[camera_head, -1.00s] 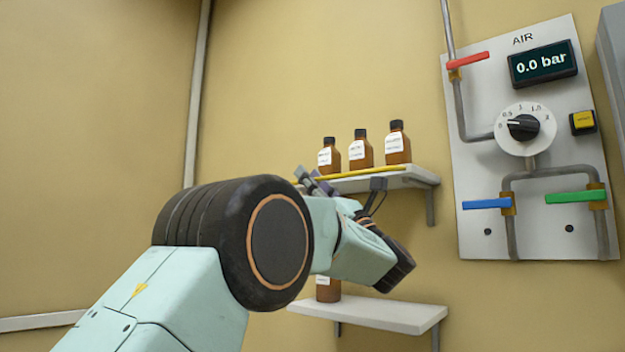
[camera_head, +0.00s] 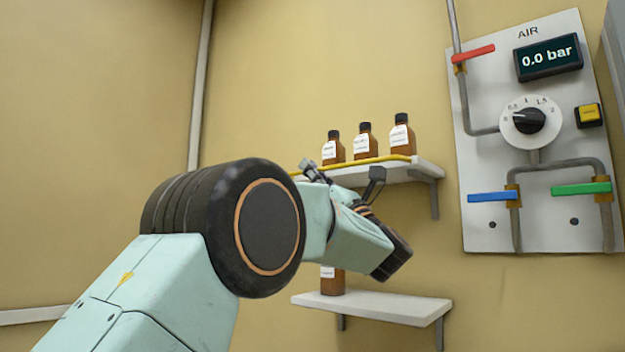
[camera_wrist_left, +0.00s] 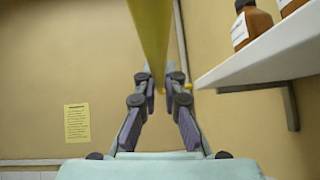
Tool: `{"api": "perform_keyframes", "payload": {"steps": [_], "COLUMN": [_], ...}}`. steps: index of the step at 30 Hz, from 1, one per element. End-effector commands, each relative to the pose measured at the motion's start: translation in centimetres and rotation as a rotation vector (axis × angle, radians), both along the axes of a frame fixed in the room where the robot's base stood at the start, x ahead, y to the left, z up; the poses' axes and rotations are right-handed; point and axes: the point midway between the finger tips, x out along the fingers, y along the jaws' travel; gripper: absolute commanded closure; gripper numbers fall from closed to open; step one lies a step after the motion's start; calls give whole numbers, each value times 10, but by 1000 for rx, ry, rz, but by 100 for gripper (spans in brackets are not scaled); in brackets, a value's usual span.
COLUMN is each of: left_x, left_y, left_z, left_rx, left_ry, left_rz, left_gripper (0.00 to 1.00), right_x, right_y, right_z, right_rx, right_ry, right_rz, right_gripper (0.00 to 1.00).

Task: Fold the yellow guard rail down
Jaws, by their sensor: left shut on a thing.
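The yellow guard rail (camera_head: 375,161) runs along the front edge of the upper shelf, below the bottles, at about shelf-top height. In the left wrist view the rail (camera_wrist_left: 152,35) comes from the top of the picture down between the fingers. My left gripper (camera_head: 307,170) is at the left part of the rail and shut on it. In the left wrist view the gripper (camera_wrist_left: 160,84) has a finger on each side of the rail. My forearm and wrist hide part of the shelf's left side. My right gripper is not in view.
Several brown bottles are here: a few on the upper shelf (camera_head: 425,170), such as the right one (camera_head: 402,136), and one (camera_head: 332,283) on the lower shelf (camera_head: 395,308). The air panel (camera_head: 480,225) with valves and a dial hangs to the right.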

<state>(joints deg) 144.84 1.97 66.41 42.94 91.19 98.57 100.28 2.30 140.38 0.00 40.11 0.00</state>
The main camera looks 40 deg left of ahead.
Motion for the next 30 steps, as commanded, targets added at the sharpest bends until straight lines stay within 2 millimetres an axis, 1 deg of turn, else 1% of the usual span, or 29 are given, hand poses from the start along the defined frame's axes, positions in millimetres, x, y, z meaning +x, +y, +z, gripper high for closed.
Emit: {"api": "perform_keyframes", "payload": {"steps": [1,6,9,15,24,25,30], "left_x": [-1,-2,-2,0,1,0,0], "left_y": [-3,-3,-3,-4,-4,-4,-3], "left_z": [-2,4,9,15,17,17,16], "left_rx": [8,18,23,31,33,33,31], "left_ry": [20,124,192,273,279,279,278], "left_rz": [-3,-4,-4,-3,-3,-3,-2], "left_gripper": [100,100,100,100,100,91,77], "right_x": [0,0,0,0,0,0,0], "right_y": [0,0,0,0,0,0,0], "right_z": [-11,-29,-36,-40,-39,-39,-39], "right_rx": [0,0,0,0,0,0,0], "right_ry": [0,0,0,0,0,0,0], "right_rz": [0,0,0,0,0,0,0], "right_gripper": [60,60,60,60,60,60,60]}}
